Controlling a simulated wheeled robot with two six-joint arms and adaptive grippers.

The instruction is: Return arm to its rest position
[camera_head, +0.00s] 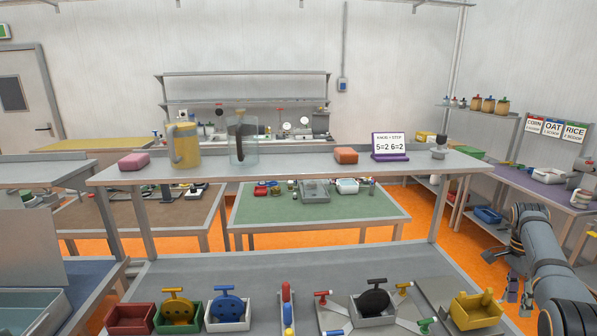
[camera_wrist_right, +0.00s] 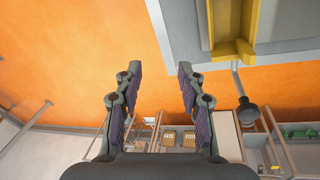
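My right arm (camera_head: 552,262) comes in at the right edge of the head view. My right gripper (camera_head: 501,272) hangs out beyond the right end of the near workbench, over the orange floor. In the right wrist view my right gripper (camera_wrist_right: 158,80) has its two purple-padded fingers well apart, with only floor and distant furniture between them. It is open and empty. My left arm and left gripper do not show in either view.
The near workbench (camera_head: 300,267) holds a yellow bin (camera_head: 474,311) at its right end, which also shows in the right wrist view (camera_wrist_right: 231,52). A black-handled valve (camera_head: 374,300) and several coloured bins stand along it. A raised shelf (camera_head: 290,165) crosses behind. Open floor (camera_head: 420,215) lies around the gripper.

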